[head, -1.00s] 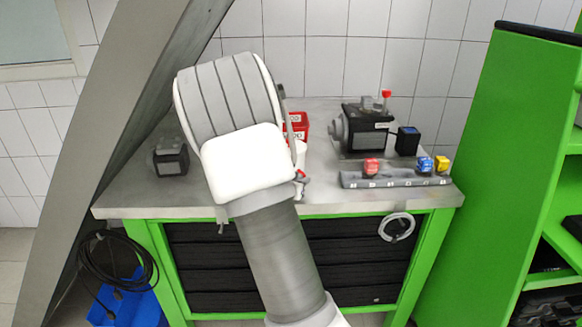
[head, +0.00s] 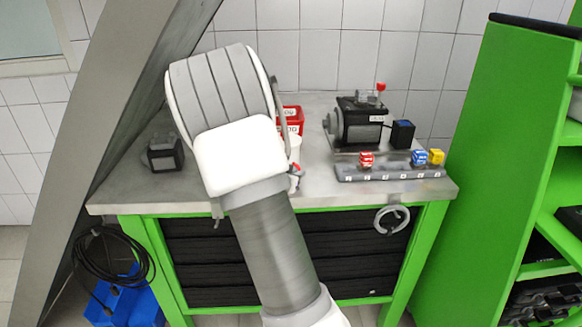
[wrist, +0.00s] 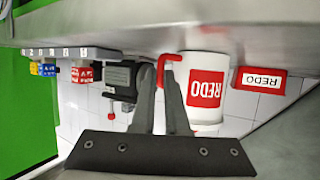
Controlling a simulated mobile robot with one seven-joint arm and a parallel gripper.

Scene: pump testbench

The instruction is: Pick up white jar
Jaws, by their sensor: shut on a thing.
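The white jar (wrist: 205,112) with a red REDO label shows in the wrist view, which sees the scene upside down. A red handle-like piece (wrist: 168,60) is beside it, between my fingers. My gripper (wrist: 167,85) is shut there, with the jar body just right of the fingers. In the head view, my arm hides most of the gripper and jar. Only a narrow white strip of the jar (head: 295,145) shows, with a red bit below it. I cannot tell whether the jar touches the bench.
A red REDO box (head: 291,118) stands behind the jar on the grey bench (head: 320,190). Right of it are a black pump (head: 360,125) and a strip (head: 390,174) with red, blue and yellow blocks. A dark motor (head: 163,152) sits left. A green shelf (head: 490,150) stands right.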

